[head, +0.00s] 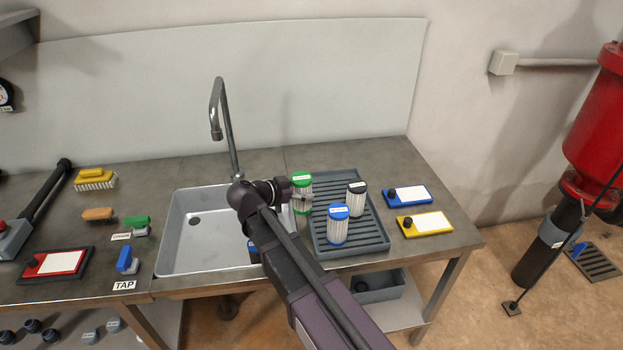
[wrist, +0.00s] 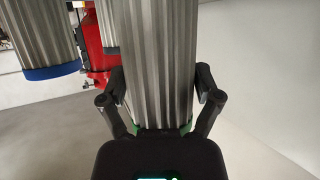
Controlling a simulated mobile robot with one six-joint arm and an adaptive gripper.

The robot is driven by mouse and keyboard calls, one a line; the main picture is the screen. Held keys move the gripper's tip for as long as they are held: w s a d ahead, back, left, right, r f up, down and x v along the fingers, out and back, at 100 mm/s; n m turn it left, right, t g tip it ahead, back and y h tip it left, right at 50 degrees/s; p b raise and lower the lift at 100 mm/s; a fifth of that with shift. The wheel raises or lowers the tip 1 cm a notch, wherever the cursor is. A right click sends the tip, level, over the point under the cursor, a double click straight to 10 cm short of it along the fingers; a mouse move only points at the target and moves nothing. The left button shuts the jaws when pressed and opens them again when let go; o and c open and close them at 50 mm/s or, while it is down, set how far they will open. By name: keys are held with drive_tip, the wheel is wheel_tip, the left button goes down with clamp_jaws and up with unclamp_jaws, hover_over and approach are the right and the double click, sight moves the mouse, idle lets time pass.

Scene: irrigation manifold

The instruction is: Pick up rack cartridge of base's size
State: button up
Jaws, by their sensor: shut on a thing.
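A pleated grey cartridge with a green cap (head: 302,180) is at the left edge of the dark grey rack (head: 374,240) in the head view. My gripper (head: 299,198) is shut on it from the left. In the wrist view the cartridge (wrist: 157,50) stands between both fingers (wrist: 161,82), with bits of green at its near end. I cannot tell whether it still touches the rack. A blue-capped cartridge (head: 338,228) and a black-capped cartridge (head: 356,197) stand upright in the rack. The blue-capped one also shows at the wrist view's upper left (wrist: 42,40).
A sink (head: 180,240) with a tall faucet (head: 219,110) lies left of the rack, partly behind my arm. A blue plate (head: 407,195) and a yellow plate (head: 425,224) lie right of it. Brushes and a red plate (head: 50,263) are at the left.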

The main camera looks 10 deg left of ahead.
drive_tip(key=shift+s+a+r, duration=0.1)
drive_tip(key=shift+s+a, duration=0.2)
drive_tip(key=shift+s, duration=0.45)
drive_tip(key=shift+s+a+r, duration=0.1)
drive_tip(key=shift+s+a, duration=0.15)
drive_tip(key=shift+s, duration=0.5)
